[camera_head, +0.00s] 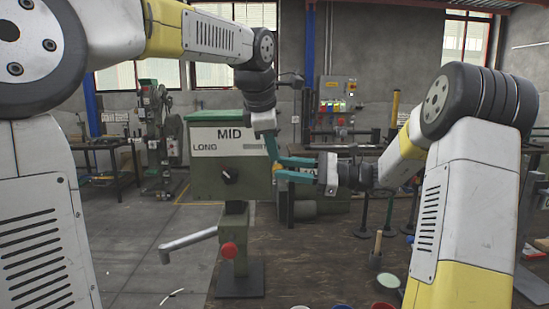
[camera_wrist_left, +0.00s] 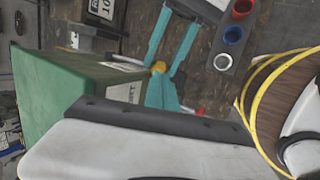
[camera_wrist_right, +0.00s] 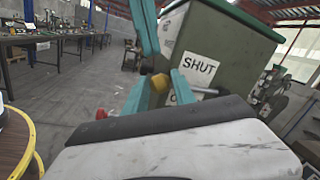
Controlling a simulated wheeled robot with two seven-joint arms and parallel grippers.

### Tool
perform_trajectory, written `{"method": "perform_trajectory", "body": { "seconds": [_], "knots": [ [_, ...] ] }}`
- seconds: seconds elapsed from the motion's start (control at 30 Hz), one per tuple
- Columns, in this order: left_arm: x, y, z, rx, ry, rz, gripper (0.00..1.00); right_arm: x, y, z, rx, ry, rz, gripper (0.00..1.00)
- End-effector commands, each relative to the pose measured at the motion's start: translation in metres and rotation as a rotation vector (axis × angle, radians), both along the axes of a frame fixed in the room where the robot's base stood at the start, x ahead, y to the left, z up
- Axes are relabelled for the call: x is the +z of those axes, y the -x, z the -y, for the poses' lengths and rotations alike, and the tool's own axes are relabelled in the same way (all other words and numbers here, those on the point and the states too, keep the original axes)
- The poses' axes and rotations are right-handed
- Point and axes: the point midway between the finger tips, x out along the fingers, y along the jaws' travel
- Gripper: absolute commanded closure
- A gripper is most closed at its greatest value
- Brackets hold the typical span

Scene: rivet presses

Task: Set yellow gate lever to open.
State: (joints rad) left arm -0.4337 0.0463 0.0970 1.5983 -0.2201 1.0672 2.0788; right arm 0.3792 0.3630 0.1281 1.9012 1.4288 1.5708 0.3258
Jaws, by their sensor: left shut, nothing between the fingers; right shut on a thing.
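The yellow gate lever's knob (camera_wrist_right: 160,83) shows in the right wrist view beside the green press (camera_head: 215,172), near a SHUT label (camera_wrist_right: 200,67). It also shows in the left wrist view (camera_wrist_left: 159,67). My right gripper (camera_head: 283,168) is shut on it, one teal finger on each side. My left gripper (camera_head: 271,150) is shut and empty, its tips close to the lever and the right fingers.
The press front has a black dial (camera_head: 230,174) under MID and LONG markings. Coloured cups (camera_wrist_left: 233,35) stand on the bench. Open floor (camera_head: 140,230) lies to the left.

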Motion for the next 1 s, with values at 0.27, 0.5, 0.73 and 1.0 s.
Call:
{"method": "perform_trajectory", "body": {
  "seconds": [0.27,0.5,0.73,1.0],
  "knots": [
    [-0.021,-0.011,0.005,0.0,0.0,0.0,1.0,-0.001,-0.004,0.003,-0.017,0.001,-0.002,1.0],
    [-0.022,-0.012,0.005,0.0,0.0,0.001,1.0,-0.001,-0.004,0.003,-0.017,0.001,-0.001,1.0],
    [-0.033,-0.013,0.006,0.0,-0.001,-0.002,1.0,-0.001,-0.004,0.003,-0.017,0.001,-0.002,1.0],
    [-0.041,-0.014,0.006,0.0,-0.002,-0.007,1.0,0.002,-0.003,0.003,-0.013,0.0,0.005,1.0]
  ]
}}
